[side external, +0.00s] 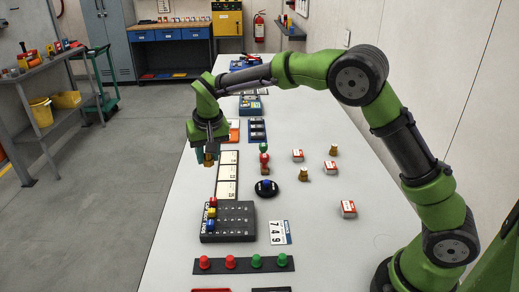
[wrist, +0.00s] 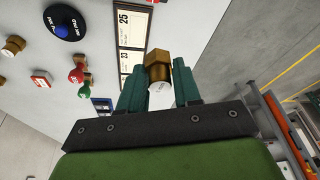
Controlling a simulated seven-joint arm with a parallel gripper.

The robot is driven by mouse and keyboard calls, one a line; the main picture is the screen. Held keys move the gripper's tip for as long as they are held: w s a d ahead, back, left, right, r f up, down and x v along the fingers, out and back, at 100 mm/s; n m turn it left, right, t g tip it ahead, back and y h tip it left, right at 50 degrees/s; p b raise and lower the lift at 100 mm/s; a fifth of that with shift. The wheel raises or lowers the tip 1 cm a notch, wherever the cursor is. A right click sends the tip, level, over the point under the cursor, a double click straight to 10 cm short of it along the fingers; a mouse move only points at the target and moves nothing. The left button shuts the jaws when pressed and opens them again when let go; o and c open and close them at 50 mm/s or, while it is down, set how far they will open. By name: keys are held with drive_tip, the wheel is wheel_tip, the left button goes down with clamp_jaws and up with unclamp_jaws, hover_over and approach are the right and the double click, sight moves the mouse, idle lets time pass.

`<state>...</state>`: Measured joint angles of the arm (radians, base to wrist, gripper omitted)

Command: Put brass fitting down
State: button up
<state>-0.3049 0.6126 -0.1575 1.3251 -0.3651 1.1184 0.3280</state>
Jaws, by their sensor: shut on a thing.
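The brass fitting (wrist: 158,66) is between the two green fingers of my gripper (wrist: 160,92) in the wrist view, its hex end pointing away from the palm, with a white part below it. In the side view my gripper (side external: 207,154) is shut on the fitting (side external: 209,161) above the left edge of the white table. It is beside a row of white numbered cards (side external: 227,174). Whether the fitting touches anything below cannot be told.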

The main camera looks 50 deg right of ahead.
drive_tip(key=s+d+m, duration=0.2)
drive_tip(key=s+d, duration=0.5)
drive_tip(key=d, duration=0.6)
drive_tip(key=m, duration=0.1)
hover_over(309, 202)
wheel_tip(309, 202, down, 5)
drive_tip(key=shift+g+h, duration=0.3)
drive_tip(key=shift+g, duration=0.1)
drive_tip(key=f, duration=0.3)
drive_tip(key=s+f, duration=0.1)
drive_tip(key=f, duration=0.1)
drive_tip(key=shift+a, duration=0.35)
drive_tip(key=shift+f, duration=1.95)
drive_tip(key=shift+f, duration=0.1)
drive_tip(key=o, duration=1.1)
drive_tip(key=shift+w, duration=0.1)
